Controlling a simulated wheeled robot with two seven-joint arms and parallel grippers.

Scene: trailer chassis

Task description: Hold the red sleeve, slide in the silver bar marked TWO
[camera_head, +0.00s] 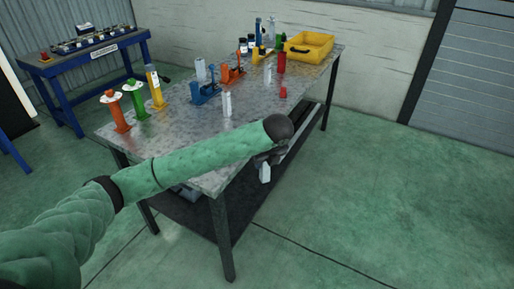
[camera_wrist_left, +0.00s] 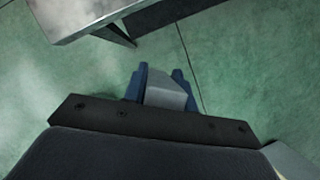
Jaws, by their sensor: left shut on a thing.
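My left gripper (camera_head: 264,164) is beyond the front right edge of the table, out over the floor. It is shut on a silver bar (camera_head: 265,174). In the left wrist view the blue fingers of the gripper (camera_wrist_left: 160,80) close around the silver bar (camera_wrist_left: 166,93), with floor below. No marking on it can be read. A red sleeve-like cylinder (camera_head: 281,63) stands upright towards the back of the table, and a small red piece (camera_head: 283,92) lies nearer. Another silver bar (camera_head: 227,104) stands near the table's middle. My right gripper is not in view.
The metal table (camera_head: 190,125) also holds blue (camera_head: 206,92) and orange (camera_head: 232,73) clamp-like fixtures, orange, green and yellow posts at left, bottles and a yellow bin (camera_head: 308,47) at the back. A blue bench (camera_head: 90,50) stands behind left. The floor at right is clear.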

